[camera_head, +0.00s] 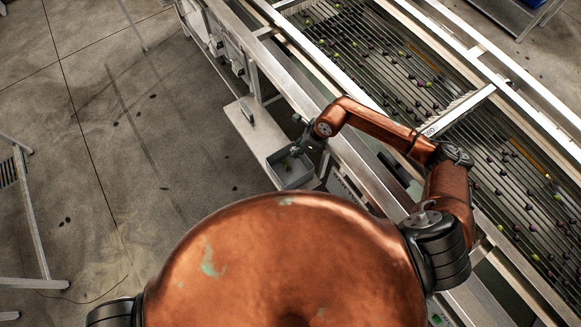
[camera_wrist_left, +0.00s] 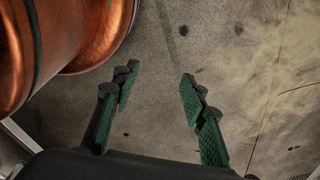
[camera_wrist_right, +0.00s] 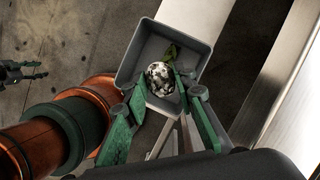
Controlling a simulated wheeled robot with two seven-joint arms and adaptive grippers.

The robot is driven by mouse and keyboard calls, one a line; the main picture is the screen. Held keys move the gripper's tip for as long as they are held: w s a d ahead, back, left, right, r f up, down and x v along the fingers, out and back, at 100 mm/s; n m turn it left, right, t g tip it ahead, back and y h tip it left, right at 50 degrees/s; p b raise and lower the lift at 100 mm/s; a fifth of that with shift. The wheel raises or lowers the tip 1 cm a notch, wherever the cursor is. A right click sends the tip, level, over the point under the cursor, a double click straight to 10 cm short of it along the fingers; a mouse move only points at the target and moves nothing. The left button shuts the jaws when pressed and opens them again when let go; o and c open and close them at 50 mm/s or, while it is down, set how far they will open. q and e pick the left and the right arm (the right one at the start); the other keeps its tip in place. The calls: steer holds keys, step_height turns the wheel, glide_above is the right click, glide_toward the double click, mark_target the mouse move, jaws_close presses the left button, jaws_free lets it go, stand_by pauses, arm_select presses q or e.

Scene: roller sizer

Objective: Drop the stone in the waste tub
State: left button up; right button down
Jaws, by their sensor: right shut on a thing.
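The stone (camera_wrist_right: 160,77) is rounded and speckled black and white. In the right wrist view it sits between the fingertips of my right gripper (camera_wrist_right: 161,92), which is shut on it. The grey square waste tub (camera_wrist_right: 136,62) lies behind the stone, open side up, so the stone appears over its inside; the exact height is hard to tell. In the head view the tub (camera_head: 291,182) stands beside the machine, with my right gripper (camera_head: 300,147) over it. My left gripper (camera_wrist_left: 156,80) is open and empty above the bare floor.
Green leafy bits (camera_wrist_right: 171,52) show within the tub's outline. The roller sizer (camera_head: 400,75), with small dark and green fruits on its rollers, runs along the right. Its metal side rail (camera_head: 335,130) is close to my right arm. The concrete floor (camera_head: 130,150) at left is mostly clear.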

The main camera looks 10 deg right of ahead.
steer(key=shift+w+a+m, duration=0.1)
steer(key=shift+a+m, duration=0.05)
steer(key=shift+m, duration=0.45)
steer(key=shift+w+m+t+p, duration=0.1)
steer(key=shift+m+t+p, duration=0.2)
steer(key=shift+f+m+h, duration=0.25)
steer(key=shift+m+h, duration=0.05)
steer(key=shift+f+b, duration=0.4)
steer(key=shift+f, duration=0.15)
arm_select(q)
steer(key=f+b, duration=0.2)
steer(key=shift+s+f+b, duration=0.2)
steer(key=shift+s+b, duration=0.1)
steer(key=shift+s, duration=0.05)
arm_select(e)
step_height(320, 180, down, 5)
steer(key=shift+r, duration=0.2)
